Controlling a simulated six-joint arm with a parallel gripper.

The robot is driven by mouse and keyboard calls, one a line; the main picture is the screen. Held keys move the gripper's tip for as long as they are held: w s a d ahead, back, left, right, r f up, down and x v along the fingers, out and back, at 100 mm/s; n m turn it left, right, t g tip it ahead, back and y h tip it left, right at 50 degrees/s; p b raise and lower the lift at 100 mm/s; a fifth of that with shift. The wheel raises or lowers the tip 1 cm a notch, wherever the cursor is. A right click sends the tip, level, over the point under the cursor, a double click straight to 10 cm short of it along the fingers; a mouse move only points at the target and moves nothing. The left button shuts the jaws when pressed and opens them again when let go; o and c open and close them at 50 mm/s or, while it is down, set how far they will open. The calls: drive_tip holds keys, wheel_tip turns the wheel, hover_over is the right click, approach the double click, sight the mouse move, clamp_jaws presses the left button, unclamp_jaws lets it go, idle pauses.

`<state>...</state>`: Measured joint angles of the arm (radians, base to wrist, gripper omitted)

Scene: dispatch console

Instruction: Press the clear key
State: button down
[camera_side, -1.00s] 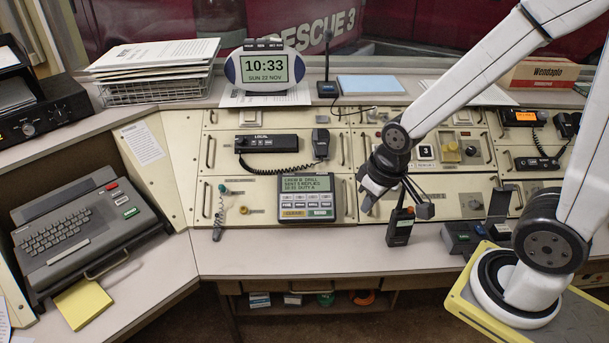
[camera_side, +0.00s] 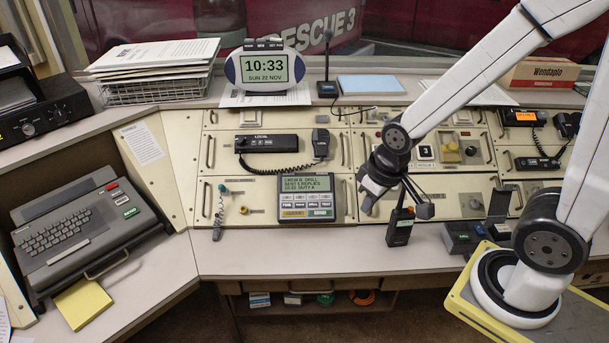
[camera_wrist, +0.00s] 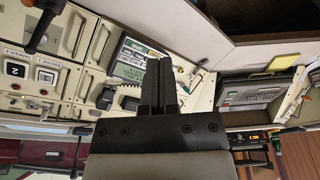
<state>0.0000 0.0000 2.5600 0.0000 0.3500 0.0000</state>
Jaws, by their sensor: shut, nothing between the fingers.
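A grey message terminal (camera_side: 306,198) with a lit green screen is set in the console, left of my gripper. Below its screen are a row of pale keys, a yellow key (camera_side: 292,213) and a green key (camera_side: 320,212). Their lettering is too small to read surely, so I cannot tell which is the clear key. My gripper (camera_side: 368,208) hangs in front of the console, right of the terminal and apart from it. In the wrist view, my shut, empty fingers (camera_wrist: 158,62) overlap the terminal's right edge in the picture, and the terminal (camera_wrist: 138,60) is partly hidden.
A handheld radio (camera_side: 400,226) stands upright just right of my gripper. A corded radio unit (camera_side: 268,143) is above the terminal. A keyboard unit (camera_side: 84,232) with red and green keys sits at the left. The desk front below the terminal is clear.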

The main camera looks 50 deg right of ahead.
sight(294, 213)
drive_tip(key=shift+w, duration=0.1)
drive_tip(key=w+f+m+t, duration=0.1)
drive_tip(key=w+f+t, duration=0.4)
drive_tip(key=w, duration=0.4)
drive_tip(key=w+a+f+m+t, duration=0.1)
drive_tip(key=w+f+t, duration=0.4)
drive_tip(key=w, duration=0.4)
drive_tip(key=shift+w+a+f, duration=0.2)
drive_tip(key=shift+w+f, duration=0.05)
drive_tip(key=shift+f, duration=0.65)
drive_tip(key=shift+f, duration=0.1)
drive_tip(key=shift+w+d+f, duration=0.55)
drive_tip(key=shift+f, duration=0.65)
drive_tip(key=shift+w+d+f, duration=0.6)
drive_tip(key=shift+f, duration=0.6)
drive_tip(key=shift+w+d+f, duration=0.55)
drive_tip(key=shift+f, duration=0.65)
